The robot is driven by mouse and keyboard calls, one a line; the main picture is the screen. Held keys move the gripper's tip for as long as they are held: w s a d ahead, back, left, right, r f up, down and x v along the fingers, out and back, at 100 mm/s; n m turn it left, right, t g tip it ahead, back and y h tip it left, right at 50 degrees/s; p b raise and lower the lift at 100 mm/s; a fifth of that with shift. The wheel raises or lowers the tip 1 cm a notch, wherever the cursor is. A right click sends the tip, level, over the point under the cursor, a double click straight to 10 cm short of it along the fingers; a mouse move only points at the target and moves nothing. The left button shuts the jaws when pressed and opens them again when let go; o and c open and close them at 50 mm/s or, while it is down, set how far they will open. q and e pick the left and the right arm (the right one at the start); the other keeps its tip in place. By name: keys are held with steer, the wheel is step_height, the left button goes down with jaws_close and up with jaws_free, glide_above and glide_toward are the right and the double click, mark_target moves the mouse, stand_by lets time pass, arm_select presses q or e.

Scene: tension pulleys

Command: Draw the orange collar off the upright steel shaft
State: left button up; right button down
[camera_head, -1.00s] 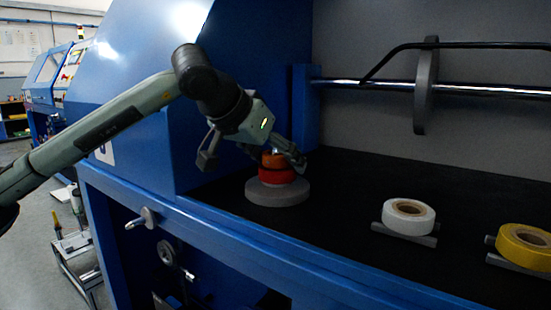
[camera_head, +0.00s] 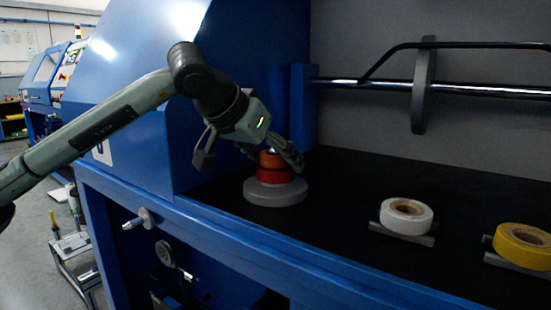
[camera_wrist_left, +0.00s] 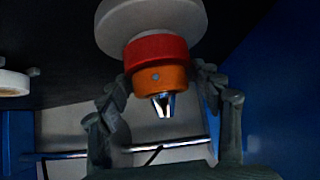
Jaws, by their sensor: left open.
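The orange collar (camera_head: 270,159) sits on the upright steel shaft, directly above a red ring (camera_head: 274,175) and a round grey base (camera_head: 275,193). In the left wrist view the orange collar (camera_wrist_left: 158,80) has a small round mark on its side, and the bright tip of the steel shaft (camera_wrist_left: 163,104) sticks out past it. My left gripper (camera_head: 273,156) is open, with its fingers on either side of the collar. In the left wrist view gaps show between the collar and the left gripper's fingers (camera_wrist_left: 162,84). My right gripper is not in view.
A white roll (camera_head: 406,215) and a yellow roll (camera_head: 523,246) lie on small grey rests on the dark bench top to the right. A horizontal steel bar (camera_head: 470,90) with a grey disc (camera_head: 423,85) runs behind. A blue upright (camera_head: 303,105) stands close behind the collar.

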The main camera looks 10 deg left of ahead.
arm_select(q)
steer(key=p+v, duration=0.1)
steer(key=v, duration=0.6)
steer(key=shift+s+r+p, duration=0.2)
steer(key=shift+r+p, duration=0.05)
steer(key=shift+p, duration=0.1)
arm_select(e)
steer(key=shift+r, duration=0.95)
arm_select(q)
steer(key=shift+a, duration=0.15)
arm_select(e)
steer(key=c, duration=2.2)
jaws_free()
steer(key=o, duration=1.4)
